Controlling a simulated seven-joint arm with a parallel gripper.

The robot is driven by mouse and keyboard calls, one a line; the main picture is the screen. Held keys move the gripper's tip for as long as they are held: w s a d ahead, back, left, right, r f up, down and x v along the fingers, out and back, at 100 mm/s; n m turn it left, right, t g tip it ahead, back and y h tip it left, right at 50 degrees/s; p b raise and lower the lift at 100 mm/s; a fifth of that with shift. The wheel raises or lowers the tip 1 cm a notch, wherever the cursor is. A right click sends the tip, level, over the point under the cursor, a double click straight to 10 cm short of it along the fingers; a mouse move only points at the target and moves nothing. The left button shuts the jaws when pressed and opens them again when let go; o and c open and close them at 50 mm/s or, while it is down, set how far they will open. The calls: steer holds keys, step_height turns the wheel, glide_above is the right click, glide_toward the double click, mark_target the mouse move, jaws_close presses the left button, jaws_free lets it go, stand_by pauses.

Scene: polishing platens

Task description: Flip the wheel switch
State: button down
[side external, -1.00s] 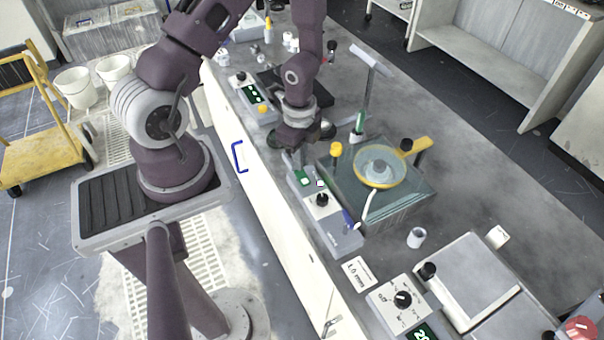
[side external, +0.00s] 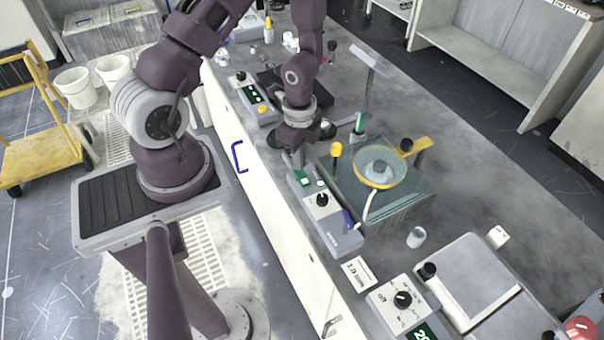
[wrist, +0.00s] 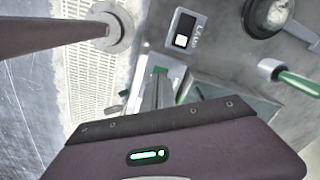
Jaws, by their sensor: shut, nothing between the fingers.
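The grey control box (side external: 338,232) stands at the front edge of the bench, beside the glass-sided polishing basin. It carries a small green part (side external: 303,178), a small pale switch (side external: 321,183) and a black knob (side external: 322,200). My gripper (side external: 298,166) points down at the box's far end, close to the green part; I cannot tell whether it touches. In the wrist view my shut, empty fingers (wrist: 155,92) lie by a green patch. A white switch in a dark frame (wrist: 181,40) lies beyond them on a labelled panel. I cannot read its label or position surely.
The basin (side external: 400,207) holds a yellow-rimmed bowl (side external: 358,178) just right of the box. A yellow-capped post (side external: 336,150) and a green-handled part (side external: 359,124) stand near my gripper. A second control box (side external: 400,300) sits nearer the camera.

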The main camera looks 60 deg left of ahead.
steer(key=shift+f, duration=0.95)
stand_by(0.4)
steer(key=shift+d+r, duration=0.1)
steer(key=shift+r, duration=3.4)
